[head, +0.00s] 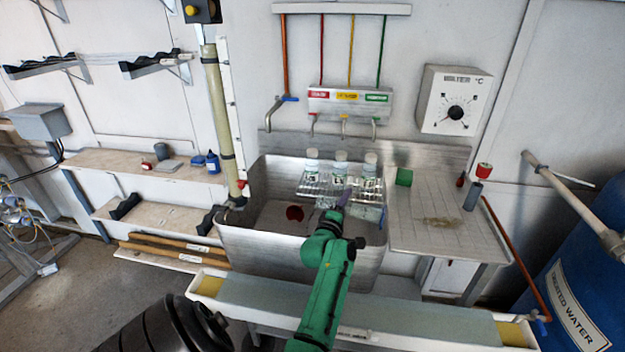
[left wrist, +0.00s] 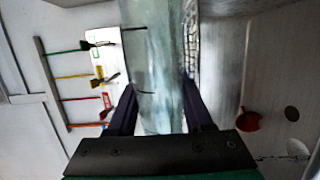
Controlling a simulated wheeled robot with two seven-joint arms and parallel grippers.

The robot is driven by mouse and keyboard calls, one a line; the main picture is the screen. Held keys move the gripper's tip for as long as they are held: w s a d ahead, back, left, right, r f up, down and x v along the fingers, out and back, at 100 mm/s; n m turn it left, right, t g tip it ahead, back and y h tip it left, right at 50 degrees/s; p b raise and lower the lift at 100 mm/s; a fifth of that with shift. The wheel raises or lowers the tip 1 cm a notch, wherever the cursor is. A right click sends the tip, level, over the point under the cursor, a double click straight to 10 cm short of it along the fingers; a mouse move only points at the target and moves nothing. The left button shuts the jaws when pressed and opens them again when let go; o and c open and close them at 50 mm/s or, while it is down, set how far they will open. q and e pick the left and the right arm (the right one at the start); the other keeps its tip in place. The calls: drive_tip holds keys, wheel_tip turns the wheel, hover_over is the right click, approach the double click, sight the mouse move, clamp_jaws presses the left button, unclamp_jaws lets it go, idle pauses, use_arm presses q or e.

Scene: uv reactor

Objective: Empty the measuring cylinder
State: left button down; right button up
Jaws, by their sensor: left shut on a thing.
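My left gripper (head: 343,198) is over the sink (head: 268,215), in front of the wire rack. In the left wrist view its two dark fingers (left wrist: 160,112) are shut on the clear glass measuring cylinder (left wrist: 158,70). The cylinder runs across the drop of the wall pipes, so it lies roughly on its side. Its ends are not clear in the wrist view. In the head view the cylinder is faint, and I cannot make out its contents. My right gripper is not in view.
Several white-capped bottles (head: 340,158) stand on the wire rack (head: 316,187) behind my gripper. A red cup (head: 294,213) is in the sink, left of my gripper. Taps (head: 344,120) hang above. A green cup (head: 404,177) stands on the right drainboard (head: 415,210).

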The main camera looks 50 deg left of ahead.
use_arm(q)
drive_tip(key=shift+w+d+r+n+p, duration=0.3)
drive_tip(key=shift+d+n+p, duration=0.1)
drive_tip(key=shift+d, duration=0.1)
drive_tip(key=shift+w+d+r+n+p, duration=0.25)
drive_tip(key=shift+w+d+n+p, duration=0.05)
drive_tip(key=shift+d+n, duration=0.15)
idle(0.4)
drive_tip(key=shift+d, duration=0.1)
drive_tip(key=shift+f+n, duration=0.1)
drive_tip(key=shift+n, duration=0.15)
